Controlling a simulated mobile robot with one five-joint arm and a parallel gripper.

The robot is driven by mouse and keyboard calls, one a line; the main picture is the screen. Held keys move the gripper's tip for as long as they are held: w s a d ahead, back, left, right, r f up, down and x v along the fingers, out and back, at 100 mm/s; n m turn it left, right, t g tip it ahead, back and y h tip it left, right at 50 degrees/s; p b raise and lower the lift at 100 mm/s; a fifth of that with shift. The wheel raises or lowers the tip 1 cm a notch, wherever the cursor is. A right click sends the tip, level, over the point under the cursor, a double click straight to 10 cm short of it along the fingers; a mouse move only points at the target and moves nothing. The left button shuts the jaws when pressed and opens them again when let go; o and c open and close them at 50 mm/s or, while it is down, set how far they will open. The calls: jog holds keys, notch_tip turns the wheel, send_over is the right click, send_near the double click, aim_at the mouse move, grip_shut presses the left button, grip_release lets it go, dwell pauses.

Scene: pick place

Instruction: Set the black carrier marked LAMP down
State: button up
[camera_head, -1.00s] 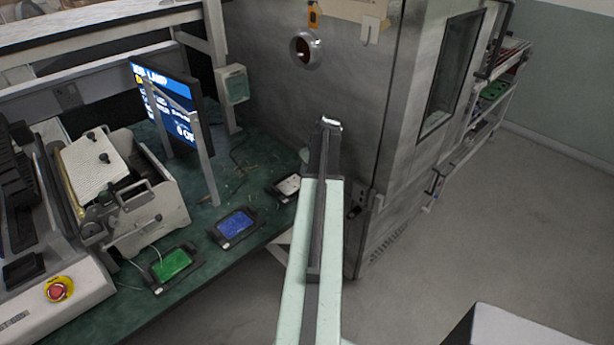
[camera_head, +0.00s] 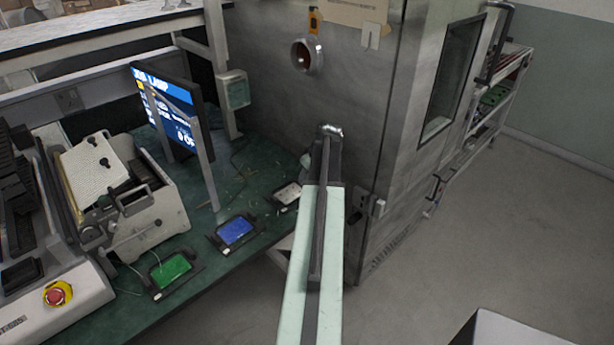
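Three dark-framed carriers lie on the green bench top: one with a green board (camera_head: 170,270), one with a blue board (camera_head: 235,231), and one with a pale board (camera_head: 287,193) beside my arm. I cannot read a LAMP mark on any of them, so I cannot tell which, if any, is the named carrier. My arm reaches forward over the bench's right end. My gripper is not visible; it seems hidden behind or below my arm, with whatever it may hold.
A screen (camera_head: 165,108) with LAMP in its heading stands on a post on the bench. A pale machine (camera_head: 125,205) and a red stop button (camera_head: 57,293) are at left. A large metal cabinet (camera_head: 365,110) stands close behind my arm.

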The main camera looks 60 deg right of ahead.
jog(key=p+v, duration=1)
jog(key=v, duration=0.1)
jog(key=shift+r, duration=0.35)
jog(key=shift+s, duration=0.1)
